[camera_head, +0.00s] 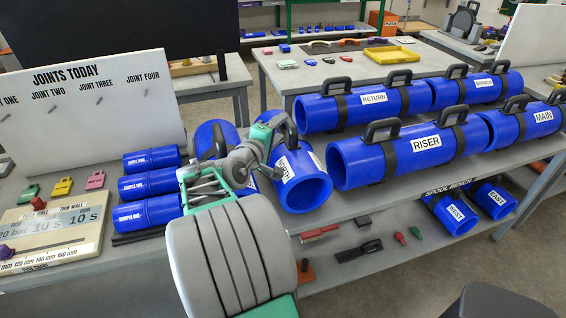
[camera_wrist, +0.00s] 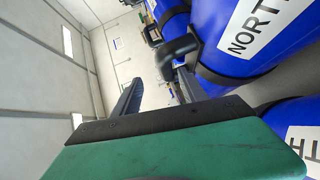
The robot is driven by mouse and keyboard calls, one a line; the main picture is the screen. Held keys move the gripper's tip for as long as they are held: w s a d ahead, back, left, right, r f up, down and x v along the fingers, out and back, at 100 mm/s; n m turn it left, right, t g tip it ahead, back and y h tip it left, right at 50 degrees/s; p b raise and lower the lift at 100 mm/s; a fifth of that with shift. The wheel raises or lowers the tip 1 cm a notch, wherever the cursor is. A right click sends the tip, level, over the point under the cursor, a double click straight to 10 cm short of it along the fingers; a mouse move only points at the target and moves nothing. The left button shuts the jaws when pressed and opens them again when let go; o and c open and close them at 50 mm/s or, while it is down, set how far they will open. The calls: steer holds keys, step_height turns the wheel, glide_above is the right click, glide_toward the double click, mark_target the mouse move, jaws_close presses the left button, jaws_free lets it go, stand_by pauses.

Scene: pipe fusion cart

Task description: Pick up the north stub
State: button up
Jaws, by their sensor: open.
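The north stub (camera_head: 305,190) is a short blue pipe lying on the bench, with a black strap, a black handle and a white label. In the wrist view the stub (camera_wrist: 225,70) fills the upper right, its label reading NORTH. Its black handle (camera_wrist: 180,46) shows just beyond the right finger's tip. My gripper (camera_head: 273,122) is beside the handle in the head view, where the arm hides part of the stub. In the wrist view the two fingers of my gripper (camera_wrist: 158,76) are apart with nothing held. I cannot tell whether a finger touches the handle.
Another blue stub (camera_head: 214,137) lies just left, partly behind my arm. The riser pipe (camera_head: 355,163) and return pipe (camera_head: 317,113) lie close on the right. Three small blue samples (camera_head: 150,185) and a white joints board (camera_head: 95,105) stand left. Tools lie on the lower shelf.

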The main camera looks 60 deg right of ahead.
mark_target(286, 123)
steer(key=shift+w+d+f, duration=0.1)
steer(key=shift+w+f, duration=0.05)
steer(key=shift+f, duration=0.2)
steer(key=d, duration=0.2)
steer(key=d+f+p, duration=0.1)
steer(key=d, duration=0.4)
steer(key=shift+w+d+f, duration=0.15)
steer(key=shift+w+d, duration=0.05)
steer(key=shift+d, duration=0.1)
steer(key=shift+a, duration=0.1)
jaws_close()
stand_by(0.6)
steer(key=shift+r, duration=0.3)
